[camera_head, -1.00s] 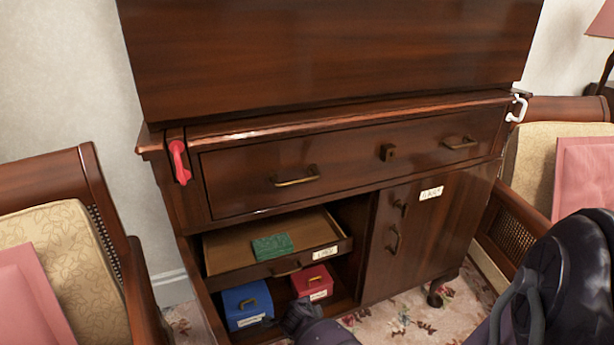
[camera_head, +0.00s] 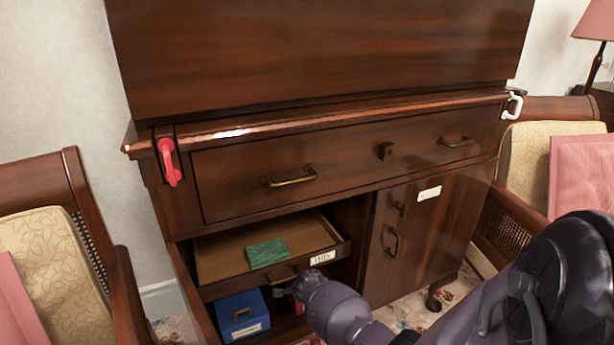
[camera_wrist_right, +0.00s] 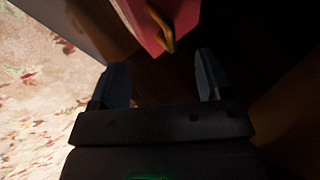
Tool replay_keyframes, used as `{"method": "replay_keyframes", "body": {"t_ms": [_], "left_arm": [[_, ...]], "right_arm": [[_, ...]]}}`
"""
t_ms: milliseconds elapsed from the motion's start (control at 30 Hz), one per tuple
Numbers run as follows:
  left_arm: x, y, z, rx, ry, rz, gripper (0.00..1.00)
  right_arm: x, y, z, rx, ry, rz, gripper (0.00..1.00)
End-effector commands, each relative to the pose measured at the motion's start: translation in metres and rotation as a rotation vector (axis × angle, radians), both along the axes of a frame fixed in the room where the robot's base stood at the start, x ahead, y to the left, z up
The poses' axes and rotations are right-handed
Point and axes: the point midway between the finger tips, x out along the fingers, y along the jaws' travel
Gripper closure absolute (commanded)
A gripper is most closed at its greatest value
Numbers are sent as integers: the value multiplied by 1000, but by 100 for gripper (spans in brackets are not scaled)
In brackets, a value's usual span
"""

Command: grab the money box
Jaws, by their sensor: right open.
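Two small boxes are in the cabinet's lower compartment, and their label text is too small to read. The blue box (camera_head: 242,315) has a brass handle and a white label. A red box with a brass handle shows at the top of the right wrist view (camera_wrist_right: 150,22); in the head view my right arm hides nearly all of it. My right gripper (camera_wrist_right: 162,78) is open and empty, with the red box just beyond its fingertips. In the head view it reaches into the compartment (camera_head: 288,294), right of the blue box. My left gripper is out of view.
A pulled-out tray drawer (camera_head: 222,259) holding a green item (camera_head: 268,252) overhangs the boxes. A closed cabinet door (camera_head: 418,245) stands to the right. Armchairs flank the cabinet. Patterned carpet (camera_wrist_right: 35,90) lies on the left in the wrist view.

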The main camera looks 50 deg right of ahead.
Motion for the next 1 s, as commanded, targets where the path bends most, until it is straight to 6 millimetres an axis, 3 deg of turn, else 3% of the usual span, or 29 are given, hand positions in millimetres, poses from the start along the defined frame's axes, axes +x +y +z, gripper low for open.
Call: {"method": "replay_keyframes", "body": {"t_ms": [100,300,667,1000], "left_arm": [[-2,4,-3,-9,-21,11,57],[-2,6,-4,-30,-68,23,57],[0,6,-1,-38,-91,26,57],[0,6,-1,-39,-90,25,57]], "right_arm": [[0,-10,-19,-2,11,1,28],[5,-24,-37,-2,10,-1,28],[11,-27,-36,-1,0,-1,28],[11,-27,-36,0,1,-1,80]]}}
